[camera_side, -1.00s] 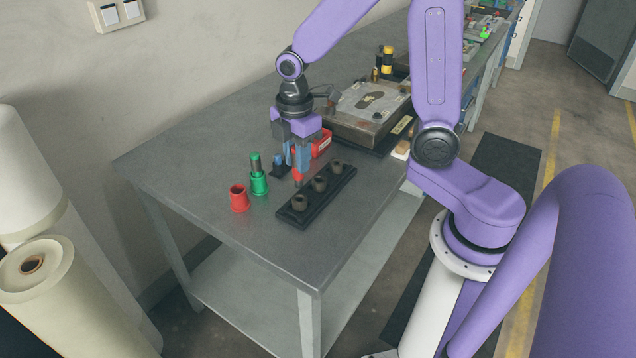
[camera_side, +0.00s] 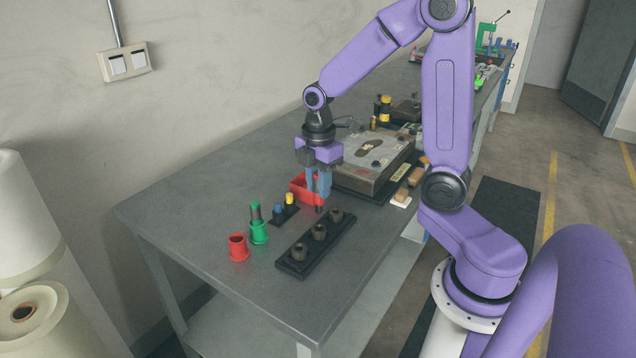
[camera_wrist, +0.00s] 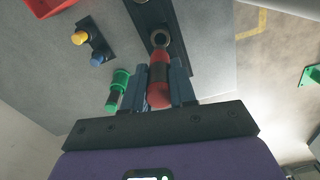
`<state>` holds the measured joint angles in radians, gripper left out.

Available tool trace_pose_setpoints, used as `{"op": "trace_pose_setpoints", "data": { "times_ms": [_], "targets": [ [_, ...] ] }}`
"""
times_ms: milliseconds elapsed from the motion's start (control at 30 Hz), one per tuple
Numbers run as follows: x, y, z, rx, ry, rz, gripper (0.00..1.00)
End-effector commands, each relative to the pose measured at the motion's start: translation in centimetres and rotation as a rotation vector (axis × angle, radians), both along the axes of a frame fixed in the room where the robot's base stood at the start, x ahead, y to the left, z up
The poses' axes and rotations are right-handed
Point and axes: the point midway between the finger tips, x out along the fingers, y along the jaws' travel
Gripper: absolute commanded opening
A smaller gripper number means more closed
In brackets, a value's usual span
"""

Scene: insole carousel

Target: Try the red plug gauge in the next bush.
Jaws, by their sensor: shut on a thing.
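My gripper (camera_side: 318,196) is shut on the red plug gauge, which hangs upright with its dark tip down. In the wrist view the red gauge (camera_wrist: 158,88) sits between the two blue-grey fingers (camera_wrist: 169,88). A black rail (camera_side: 285,266) holds three dark bushes: near (camera_side: 299,251), middle (camera_side: 319,232) and far (camera_side: 336,215). In the side view the gauge tip shows just above the middle bush, apart from it. The wrist view shows one bush (camera_wrist: 160,38) just beyond the tip. The red cup (camera_side: 238,248) is empty.
A green gauge stands in a green cup (camera_side: 258,233) beside the red cup. Blue and yellow plugs (camera_side: 290,201) stand on a small black holder. A red bin (camera_side: 299,187) and a metal fixture with an insole shape (camera_side: 365,160) are behind. The table's front left is clear.

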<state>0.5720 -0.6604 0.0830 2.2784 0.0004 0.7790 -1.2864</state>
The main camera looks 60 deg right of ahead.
Motion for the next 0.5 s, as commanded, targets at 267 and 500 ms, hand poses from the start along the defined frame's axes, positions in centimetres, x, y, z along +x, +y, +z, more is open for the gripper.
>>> {"op": "trace_pose_setpoints", "data": {
  "times_ms": [267,500],
  "targets": [
    [-0.1,0.0,-2.1,0.000,0.005,0.001,0.00],
    [0.0,0.0,-3.7,0.000,0.003,0.001,0.00]
  ]
}}
